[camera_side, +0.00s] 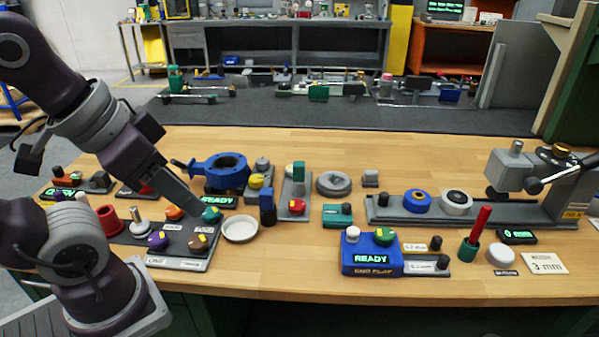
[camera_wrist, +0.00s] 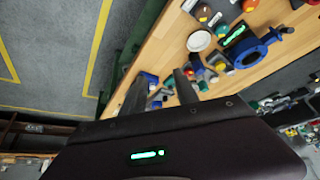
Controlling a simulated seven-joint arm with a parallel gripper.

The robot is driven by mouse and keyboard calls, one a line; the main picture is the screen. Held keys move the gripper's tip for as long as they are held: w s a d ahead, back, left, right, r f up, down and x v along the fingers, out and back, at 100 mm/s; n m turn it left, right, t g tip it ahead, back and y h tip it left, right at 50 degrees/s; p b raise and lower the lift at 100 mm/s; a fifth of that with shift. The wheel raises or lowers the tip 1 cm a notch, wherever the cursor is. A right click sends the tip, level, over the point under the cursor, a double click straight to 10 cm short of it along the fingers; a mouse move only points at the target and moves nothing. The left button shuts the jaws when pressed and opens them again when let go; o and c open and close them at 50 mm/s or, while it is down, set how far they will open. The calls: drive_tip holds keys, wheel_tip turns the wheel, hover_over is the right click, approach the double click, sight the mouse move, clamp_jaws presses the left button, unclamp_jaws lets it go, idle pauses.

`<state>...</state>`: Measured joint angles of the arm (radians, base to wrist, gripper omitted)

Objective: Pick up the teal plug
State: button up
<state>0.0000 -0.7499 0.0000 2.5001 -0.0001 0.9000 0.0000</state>
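The teal plug (camera_side: 211,214) is a small round knob at the far right corner of a dark board (camera_side: 186,264) in the side view.
A white dish (camera_side: 240,229) sits right of the board, also in the wrist view (camera_wrist: 199,41). A blue valve body (camera_side: 221,170) stands behind. Bare wood lies along the front.

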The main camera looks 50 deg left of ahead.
idle(0.4)
drive_tip(key=o, duration=0.4)
drive_tip(key=shift+c, duration=0.2)
drive_tip(key=w+a+r+n+g, duration=0.2)
drive_tip(key=w+r+n, duration=0.2)
drive_tip(key=w+n, duration=0.55)
drive_tip(key=n+g, duration=0.4)
drive_tip(key=n, duration=1.3)
hover_over(299, 164)
wheel_tip(299, 164, down, 14)
drive_tip(key=shift+s+r, duration=0.1)
drive_tip(key=shift+s, duration=0.05)
drive_tip(key=shift+n, duration=0.25)
drive_tip(key=f, duration=0.8)
drive_tip(key=shift+w, duration=0.2)
drive_tip(key=shift+c, duration=0.2)
